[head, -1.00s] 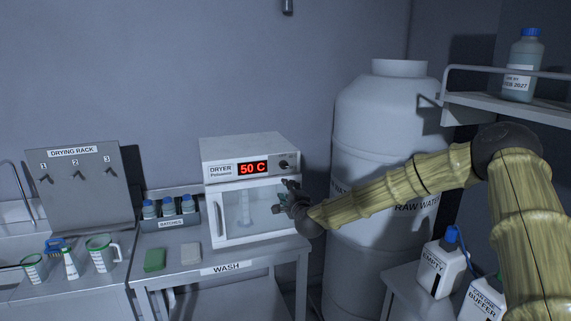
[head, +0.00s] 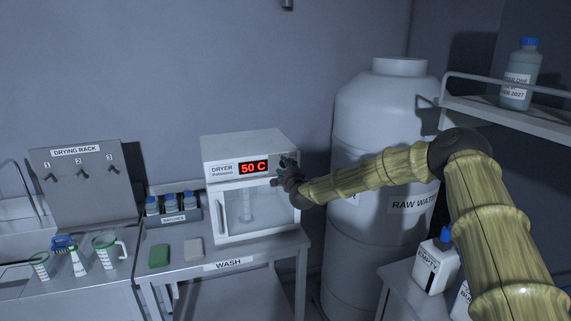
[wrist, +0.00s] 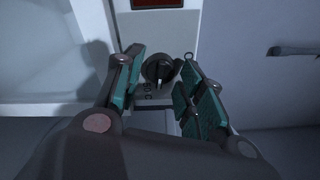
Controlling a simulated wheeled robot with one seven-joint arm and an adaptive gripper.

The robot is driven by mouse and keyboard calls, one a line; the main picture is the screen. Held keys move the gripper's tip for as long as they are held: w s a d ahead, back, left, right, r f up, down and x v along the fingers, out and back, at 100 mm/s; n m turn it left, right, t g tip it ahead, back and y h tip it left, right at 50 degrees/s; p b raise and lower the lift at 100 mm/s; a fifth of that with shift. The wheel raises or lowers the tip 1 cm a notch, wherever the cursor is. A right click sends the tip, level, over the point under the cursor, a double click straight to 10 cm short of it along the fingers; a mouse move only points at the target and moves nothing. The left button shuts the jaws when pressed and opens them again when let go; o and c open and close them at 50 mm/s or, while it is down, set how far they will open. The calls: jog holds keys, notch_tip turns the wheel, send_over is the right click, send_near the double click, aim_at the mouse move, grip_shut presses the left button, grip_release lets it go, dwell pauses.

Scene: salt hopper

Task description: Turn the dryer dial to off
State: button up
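The white dryer (head: 222,150) stands on the wash table with its red display (head: 254,167) reading 50 C. Its dark round dial (wrist: 158,69) shows in the wrist view, with a pale pointer mark near its lower edge. My gripper (head: 284,172) is at the dryer's upper right front, in front of the dial, which it mostly hides in the head view. In the wrist view my gripper (wrist: 160,88) is open, its teal finger pads on either side of the dial. Whether they touch it I cannot tell.
A large raw water tank (head: 375,130) stands right of the dryer, behind my arm. Batch bottles (head: 171,205), a green sponge (head: 159,256) and a pale block (head: 194,248) are left of the dryer. A shelf with a bottle (head: 519,78) is at upper right.

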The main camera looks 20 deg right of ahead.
jog(key=shift+w, duration=0.5)
jog(key=shift+c, duration=0.5)
jog(key=c, duration=0.7)
jog(key=shift+o, duration=0.2)
